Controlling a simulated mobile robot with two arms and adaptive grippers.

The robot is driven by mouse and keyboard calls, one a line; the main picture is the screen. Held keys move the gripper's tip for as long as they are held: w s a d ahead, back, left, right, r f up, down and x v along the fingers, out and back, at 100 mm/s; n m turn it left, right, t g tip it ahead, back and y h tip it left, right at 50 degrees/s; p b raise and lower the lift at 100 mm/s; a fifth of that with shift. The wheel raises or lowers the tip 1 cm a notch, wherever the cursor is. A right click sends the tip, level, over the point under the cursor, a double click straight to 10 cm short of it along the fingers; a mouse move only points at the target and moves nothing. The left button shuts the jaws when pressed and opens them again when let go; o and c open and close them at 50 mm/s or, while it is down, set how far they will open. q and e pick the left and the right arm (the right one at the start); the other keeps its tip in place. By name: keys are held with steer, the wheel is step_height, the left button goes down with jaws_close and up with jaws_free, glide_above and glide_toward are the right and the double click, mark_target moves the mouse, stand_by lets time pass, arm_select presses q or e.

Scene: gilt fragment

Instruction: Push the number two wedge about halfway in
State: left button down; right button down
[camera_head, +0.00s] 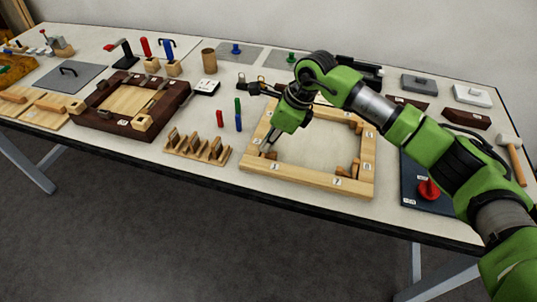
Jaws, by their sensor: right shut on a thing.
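The pale wooden frame (300,177) lies flat at the middle of the table, with small number labels too small to read surely. Small brown wedges sit at its inner corners; some show at the front right (346,171) and the right back (356,127). My right gripper (268,148) points down at the frame's front left corner, shut on a small brown wedge (271,155) there. The fingers partly hide this wedge, so its number and how deep it sits cannot be told. My left gripper is not in view.
A wooden rack (196,158) with upright pieces stands left of the frame, beside red (220,119) and green-blue (238,115) pegs. A dark frame (92,116) lies farther left. A red-knobbed tool (429,189) stands on a dark board at right. The frame's middle is clear.

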steer(key=shift+w+d, duration=0.15)
steer(key=shift+w, duration=0.05)
steer(key=c, duration=2.4)
jaws_free()
steer(key=shift+o, duration=0.2)
steer(key=shift+r, duration=0.2)
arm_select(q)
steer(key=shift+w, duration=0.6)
arm_select(e)
steer(key=v, duration=1.1)
steer(key=shift+d+r, duration=0.25)
steer(key=shift+r, duration=0.05)
steer(key=shift+f, duration=0.1)
